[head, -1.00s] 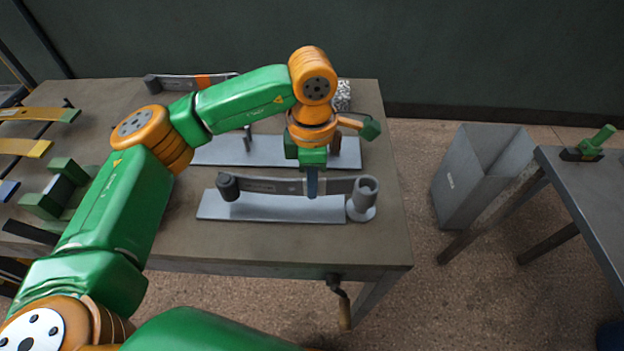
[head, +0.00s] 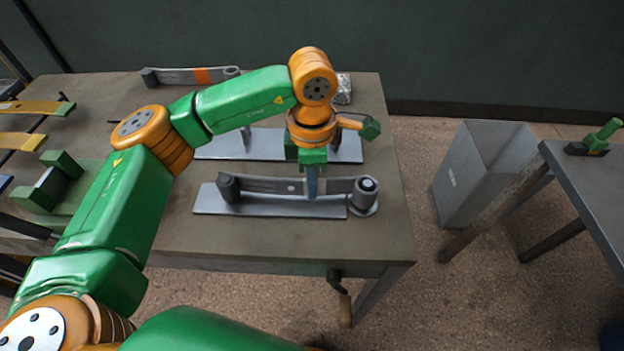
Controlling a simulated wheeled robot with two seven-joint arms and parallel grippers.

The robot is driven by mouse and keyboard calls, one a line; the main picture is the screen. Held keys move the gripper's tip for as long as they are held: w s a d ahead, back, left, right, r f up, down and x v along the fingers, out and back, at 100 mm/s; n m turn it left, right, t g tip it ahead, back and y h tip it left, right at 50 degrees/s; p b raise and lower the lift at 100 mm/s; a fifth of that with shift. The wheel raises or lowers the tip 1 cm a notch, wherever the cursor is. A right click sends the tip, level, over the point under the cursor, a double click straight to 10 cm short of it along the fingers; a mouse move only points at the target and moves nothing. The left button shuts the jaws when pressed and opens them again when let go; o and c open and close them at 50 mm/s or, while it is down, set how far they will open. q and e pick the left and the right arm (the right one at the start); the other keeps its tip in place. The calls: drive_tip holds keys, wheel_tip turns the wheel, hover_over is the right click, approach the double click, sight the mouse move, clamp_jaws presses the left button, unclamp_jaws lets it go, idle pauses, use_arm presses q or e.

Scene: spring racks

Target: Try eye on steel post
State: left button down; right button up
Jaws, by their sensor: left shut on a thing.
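A grey leaf spring (head: 268,184) spans above a pale steel base plate (head: 265,206) on the bench. My left gripper (head: 311,188) is shut on its middle, pointing down. The spring's right eye (head: 364,197) is around the steel post (head: 368,184), whose round top shows inside the eye. The post rises from a round foot at the plate's right end. The other, rolled end (head: 229,187) is over the plate's left end. How far down the post the eye sits is hard to tell. My right gripper is not in view.
A second steel plate (head: 220,146) lies behind, partly hidden by my arm. A spring with an orange band (head: 203,76) lies at the back. A green block fixture (head: 48,185) and yellow strips are left. A grey bin (head: 470,180) and another table (head: 590,190) stand right.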

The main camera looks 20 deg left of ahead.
use_arm(q)
drive_tip(key=shift+f+b, duration=0.35)
drive_tip(key=shift+f, duration=0.05)
drive_tip(key=c, duration=0.9)
unclamp_jaws()
drive_tip(key=shift+s+r, duration=0.1)
wheel_tip(320, 180, up, 7)
drive_tip(key=shift+r, duration=0.1)
